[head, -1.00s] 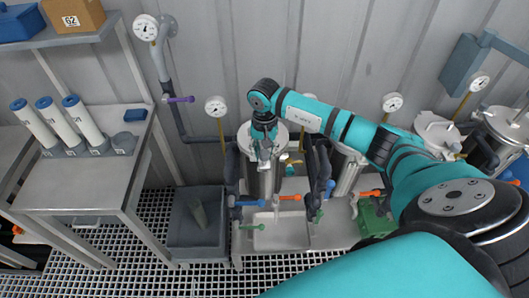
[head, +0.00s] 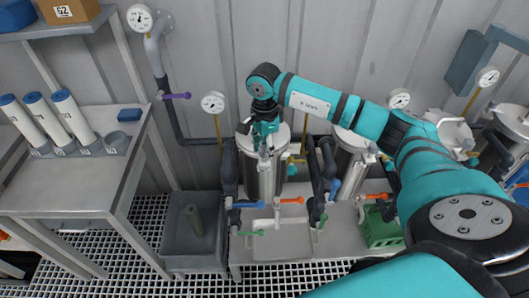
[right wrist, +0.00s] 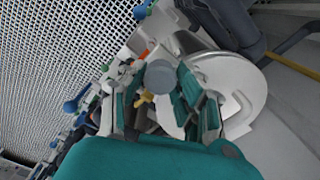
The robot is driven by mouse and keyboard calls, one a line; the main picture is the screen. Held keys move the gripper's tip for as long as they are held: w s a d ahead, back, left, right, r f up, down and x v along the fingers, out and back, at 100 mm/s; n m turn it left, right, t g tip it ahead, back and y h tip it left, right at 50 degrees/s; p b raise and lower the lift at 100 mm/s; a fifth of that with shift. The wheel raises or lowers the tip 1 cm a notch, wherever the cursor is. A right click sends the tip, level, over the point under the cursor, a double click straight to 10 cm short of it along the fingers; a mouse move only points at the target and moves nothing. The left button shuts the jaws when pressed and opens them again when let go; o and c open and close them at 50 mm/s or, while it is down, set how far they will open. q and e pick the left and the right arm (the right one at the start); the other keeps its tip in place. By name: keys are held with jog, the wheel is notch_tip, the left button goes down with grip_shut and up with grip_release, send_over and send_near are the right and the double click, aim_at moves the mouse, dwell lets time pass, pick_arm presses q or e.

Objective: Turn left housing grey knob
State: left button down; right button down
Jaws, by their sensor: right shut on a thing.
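The left housing (head: 283,140) is a steel upright vessel with a round lid, standing in the middle of the head view. My right gripper (head: 265,154) reaches down over its front side. In the right wrist view, the grey knob (right wrist: 160,75) is a round grey disc between the two teal-and-grey fingers of the right gripper (right wrist: 160,88). The fingers are shut on it. The housing's pale lid (right wrist: 238,85) shows just to the right of them. In the head view the knob is largely hidden by the gripper. My left gripper is not in view.
A second steel housing (head: 346,148) stands to the right, partly under my right arm. A grey bin (head: 175,240) stands on the left, beside the table (head: 80,183).

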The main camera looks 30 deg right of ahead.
jog(key=m+b, duration=0.2)
jog(key=m, duration=0.2)
jog(key=shift+m, duration=0.3)
jog(key=shift+r+m+b, duration=0.1)
jog(key=shift+m+b, duration=0.4)
jog(key=shift+m, duration=0.8)
jog(key=c, duration=0.9)
grip_release()
jog(key=shift+c, duration=0.2)
jog(key=shift+r, duration=0.25)
notch_tip(320, 180, up, 11)
jog(key=shift+r, duration=0.2)
